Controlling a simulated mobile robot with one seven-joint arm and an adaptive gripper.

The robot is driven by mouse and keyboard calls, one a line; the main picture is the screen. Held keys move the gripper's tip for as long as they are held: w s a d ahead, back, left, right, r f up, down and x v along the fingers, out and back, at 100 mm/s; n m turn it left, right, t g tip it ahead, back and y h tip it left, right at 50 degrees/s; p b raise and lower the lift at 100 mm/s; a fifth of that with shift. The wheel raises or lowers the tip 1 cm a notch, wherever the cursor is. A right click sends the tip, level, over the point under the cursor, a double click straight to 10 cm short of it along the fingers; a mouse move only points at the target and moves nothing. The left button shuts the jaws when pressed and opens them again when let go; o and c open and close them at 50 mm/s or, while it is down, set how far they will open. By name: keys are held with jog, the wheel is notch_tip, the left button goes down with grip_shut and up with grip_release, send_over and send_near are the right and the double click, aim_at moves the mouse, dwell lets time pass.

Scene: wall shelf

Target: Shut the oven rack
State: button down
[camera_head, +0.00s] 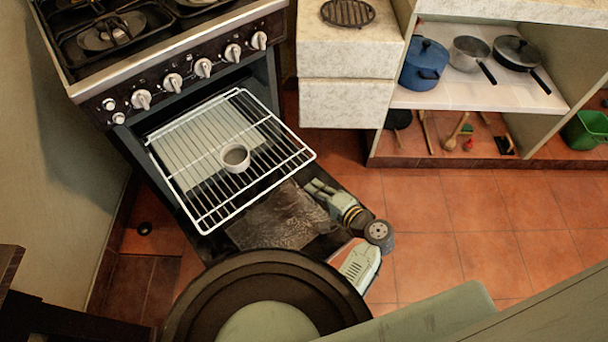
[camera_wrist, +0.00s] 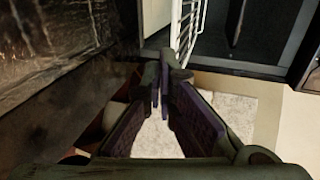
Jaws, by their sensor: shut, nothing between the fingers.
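The oven rack (camera_head: 228,160) is a white wire grid, pulled well out of the oven (camera_head: 185,75) over the open oven door (camera_head: 272,222). A small white round dish (camera_head: 235,158) stands on the rack. In the wrist view, part of the rack (camera_wrist: 190,28) shows as white wires at the top, just beyond my fingertips. My gripper (camera_head: 308,184) is near the rack's front right corner, apparently lower, over the open door. In the wrist view my gripper (camera_wrist: 166,92) has its fingers together and empty. I cannot tell whether they touch the rack.
A marble-topped counter (camera_head: 347,100) stands right of the oven. An open shelf (camera_head: 480,95) with a blue pot (camera_head: 424,65) and pans is further right. The tiled floor (camera_head: 470,215) to the right is clear.

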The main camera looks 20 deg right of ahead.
aim_at(253, 126)
jog(key=shift+r+p+x, duration=0.25)
jog(key=shift+p+x, duration=0.05)
jog(key=shift+x, duration=1)
jog(key=shift+r+p+x, duration=0.25)
jog(key=shift+p+x, duration=0.05)
jog(key=shift+x, duration=1)
jog(key=shift+w, duration=0.2)
jog(key=w+a+b, duration=0.2)
jog(key=w+a, duration=0.1)
jog(key=w, duration=0.5)
jog(key=w+a+b, duration=0.2)
jog(key=w+a, duration=0.1)
jog(key=w, duration=0.4)
jog(key=w+a+b, duration=0.2)
jog(key=w+a, duration=0.2)
jog(key=w, duration=0.4)
jog(key=shift+w, duration=0.35)
